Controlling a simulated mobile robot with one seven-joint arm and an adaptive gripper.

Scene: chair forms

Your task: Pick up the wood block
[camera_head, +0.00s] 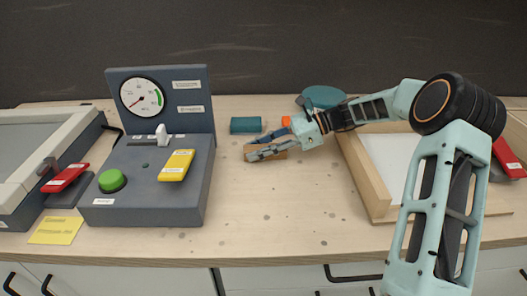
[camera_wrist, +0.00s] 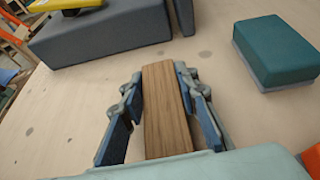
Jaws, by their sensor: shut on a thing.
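The wood block (camera_wrist: 166,112) is a brown, long block between the two finger pads of my gripper (camera_wrist: 168,105) in the wrist view. Both blue-grey pads lie along its long sides, and my gripper is shut on it. In the head view, my gripper (camera_head: 268,144) reaches in from the right, low over the middle of the table. A small part of the wood block (camera_head: 280,155) shows beside the fingers there; the rest is hidden. I cannot tell whether the block touches the table.
A teal block (camera_head: 245,125) lies just behind my gripper; it also shows in the wrist view (camera_wrist: 278,55). A dark control box with a gauge (camera_head: 150,180) stands left. A wooden-framed tray (camera_head: 362,185) is at the right. The front middle of the table (camera_head: 285,215) is clear.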

